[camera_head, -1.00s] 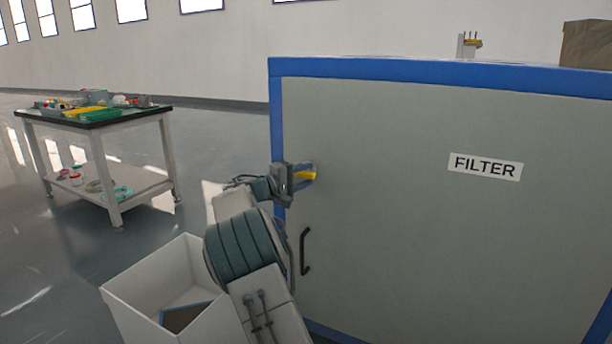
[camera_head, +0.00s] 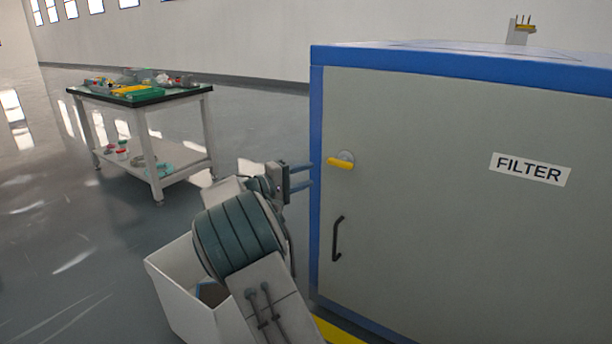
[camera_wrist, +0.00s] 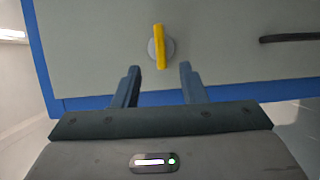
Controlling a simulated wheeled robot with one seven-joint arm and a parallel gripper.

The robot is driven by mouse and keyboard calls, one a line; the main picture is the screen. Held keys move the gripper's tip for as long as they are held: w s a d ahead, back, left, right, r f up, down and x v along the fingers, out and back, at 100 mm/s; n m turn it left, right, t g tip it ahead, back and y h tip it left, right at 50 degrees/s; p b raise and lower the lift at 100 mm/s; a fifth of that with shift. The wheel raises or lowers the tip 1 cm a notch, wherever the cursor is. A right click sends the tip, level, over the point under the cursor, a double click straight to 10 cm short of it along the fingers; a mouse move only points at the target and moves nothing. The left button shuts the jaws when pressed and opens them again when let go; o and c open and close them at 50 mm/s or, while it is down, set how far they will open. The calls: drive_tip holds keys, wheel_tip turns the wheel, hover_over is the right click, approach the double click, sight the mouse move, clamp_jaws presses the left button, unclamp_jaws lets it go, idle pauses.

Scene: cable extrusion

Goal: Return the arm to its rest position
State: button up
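My gripper (camera_head: 303,177) is at the end of my arm, to the left of the yellow handle (camera_head: 340,165) on the filter cabinet door. Its two fingers are spread apart with nothing between them. In the wrist view my gripper (camera_wrist: 160,88) is open too. The yellow handle (camera_wrist: 160,47) stands beyond the fingertips on its round grey base, apart from them. The cabinet door (camera_head: 430,210) is closed in its blue frame.
A black bar handle (camera_head: 337,238) sits lower on the door. A white open bin (camera_head: 180,295) stands by my arm. A workbench (camera_head: 140,100) with tools and parts is at the back left. Open floor lies between the bench and the cabinet.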

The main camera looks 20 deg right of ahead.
drive_tip(key=s+d+r+m+g+y+p, duration=0.1)
drive_tip(key=s+d+r+g+y+p, duration=0.1)
drive_tip(key=s+r+y+p, duration=0.45)
drive_tip(key=s+d+r+m+g+y+p, duration=0.15)
drive_tip(key=s+r+p, duration=0.25)
drive_tip(key=s+p, duration=0.6)
drive_tip(key=s+a+r+y+p, duration=0.3)
drive_tip(key=s+a+r+p, duration=0.1)
drive_tip(key=s, duration=0.4)
drive_tip(key=s+a+r+t+y+p, duration=0.1)
drive_tip(key=s+a+r+y+p, duration=0.2)
drive_tip(key=s+p, duration=0.5)
drive_tip(key=s+a+r+y+p, duration=0.3)
drive_tip(key=s+a+r+p, duration=0.2)
drive_tip(key=s+r+p, duration=0.1)
drive_tip(key=shift+s+a+r+m+t, duration=0.3)
drive_tip(key=shift+s+r+m+t, duration=0.05)
drive_tip(key=shift+s+r, duration=0.5)
